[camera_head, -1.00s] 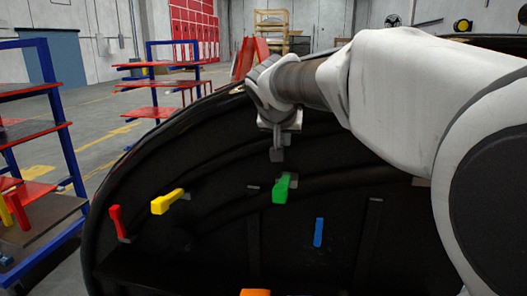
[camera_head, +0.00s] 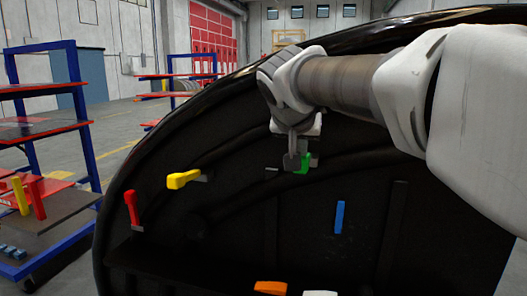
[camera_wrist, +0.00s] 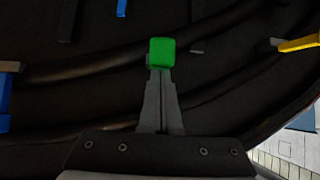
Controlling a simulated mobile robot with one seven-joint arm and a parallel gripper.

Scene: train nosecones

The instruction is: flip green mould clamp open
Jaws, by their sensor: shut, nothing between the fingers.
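The green clamp (camera_head: 303,163) is on the black mould (camera_head: 240,215), partly hidden behind my gripper in the head view. In the wrist view the green clamp (camera_wrist: 162,52) shows as a small green block right at the fingertips. My gripper (camera_head: 291,162) is shut, its fingers together with nothing between them. In the wrist view the fingertips (camera_wrist: 160,72) overlap the lower edge of the green block. I cannot tell whether they touch it.
Other clamps sit on the mould: yellow (camera_head: 184,179), red (camera_head: 132,209), blue (camera_head: 340,216) and orange (camera_head: 270,288). A white piece (camera_head: 320,293) shows at the bottom edge. Blue-framed shelves with red boards (camera_head: 45,130) stand at the left, beyond the mould's rim.

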